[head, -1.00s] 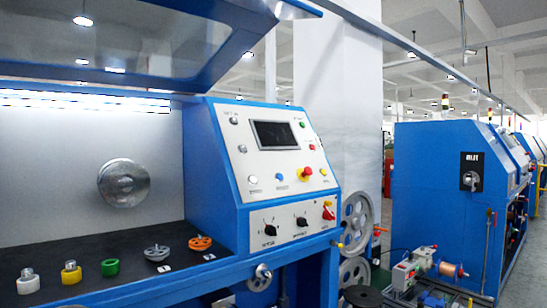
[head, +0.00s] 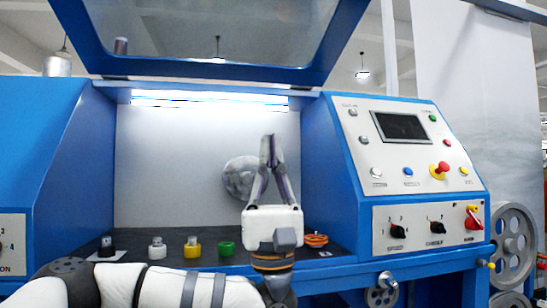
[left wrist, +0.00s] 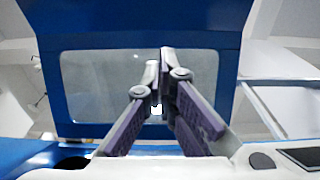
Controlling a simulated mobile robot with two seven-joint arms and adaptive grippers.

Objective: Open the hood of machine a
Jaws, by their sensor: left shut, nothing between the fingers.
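The hood (head: 300,72) of the blue machine is raised, a blue frame around a see-through window, tilted above the lit work bay. My left gripper (head: 269,137) points up in front of the bay, below the hood's lower edge, its fingers shut with nothing between them. In the left wrist view the fingers (left wrist: 160,52) show against the hood's window (left wrist: 95,90); I cannot tell whether they touch it. My right gripper is out of view.
The control panel (head: 465,190) with its screen and knobs stands right of the bay. On the dark bay floor are a yellow piece (head: 193,246), a green piece (head: 226,248) and an orange pulley (head: 316,240). Grey wheels (head: 514,240) stand at the far right.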

